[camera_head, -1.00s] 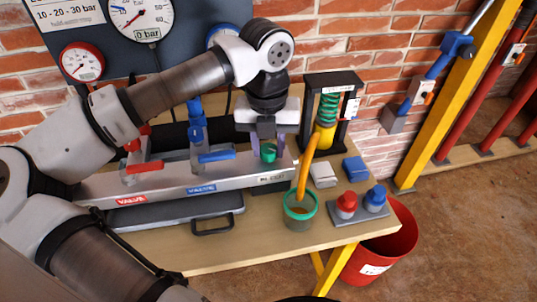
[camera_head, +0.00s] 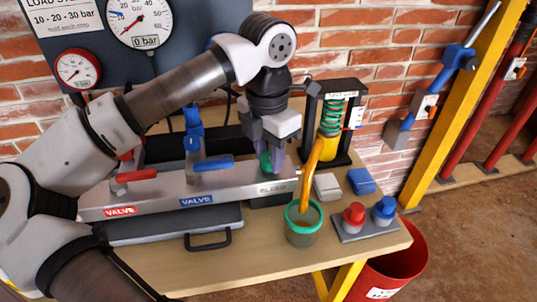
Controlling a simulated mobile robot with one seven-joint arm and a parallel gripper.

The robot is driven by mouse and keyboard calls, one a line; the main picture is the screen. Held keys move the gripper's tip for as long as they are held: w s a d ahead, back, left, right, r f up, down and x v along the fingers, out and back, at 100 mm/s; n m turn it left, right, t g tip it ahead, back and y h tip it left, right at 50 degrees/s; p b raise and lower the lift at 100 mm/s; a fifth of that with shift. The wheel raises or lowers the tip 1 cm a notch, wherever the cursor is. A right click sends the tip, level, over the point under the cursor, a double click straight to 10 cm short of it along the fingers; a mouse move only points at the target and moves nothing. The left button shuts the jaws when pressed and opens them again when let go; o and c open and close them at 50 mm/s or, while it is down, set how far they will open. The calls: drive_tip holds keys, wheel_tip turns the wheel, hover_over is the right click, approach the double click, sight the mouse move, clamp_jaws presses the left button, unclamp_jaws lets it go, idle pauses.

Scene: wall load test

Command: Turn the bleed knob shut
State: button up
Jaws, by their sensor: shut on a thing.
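The green bleed knob (camera_head: 265,162) is on the right end of the grey valve manifold (camera_head: 155,189), above the bleed label. My gripper (camera_head: 271,160) points down over it and is shut on it. The fingers hide part of the knob. The red valve lever (camera_head: 136,175) and the blue valve lever (camera_head: 213,164) stand to the left on the same manifold. The large dial (camera_head: 140,20) reads 0 bar on its display.
A yellow-orange spout (camera_head: 312,172) comes down into a green-rimmed cup (camera_head: 303,220) just right of the knob. A black frame with a green spring (camera_head: 331,116) stands behind. Red and blue knobs (camera_head: 354,214) sit on a plate at right. A red bin (camera_head: 396,262) is on the floor.

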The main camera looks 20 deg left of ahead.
sight(268, 156)
drive_tip(key=shift+m, duration=0.4)
drive_tip(key=o, duration=1)
drive_tip(key=shift+r, duration=0.15)
wheel_tip(268, 156, up, 14)
drive_tip(key=shift+a+f+p, duration=0.1)
drive_tip(key=shift+f+p, duration=0.1)
drive_tip(key=shift+p, duration=0.25)
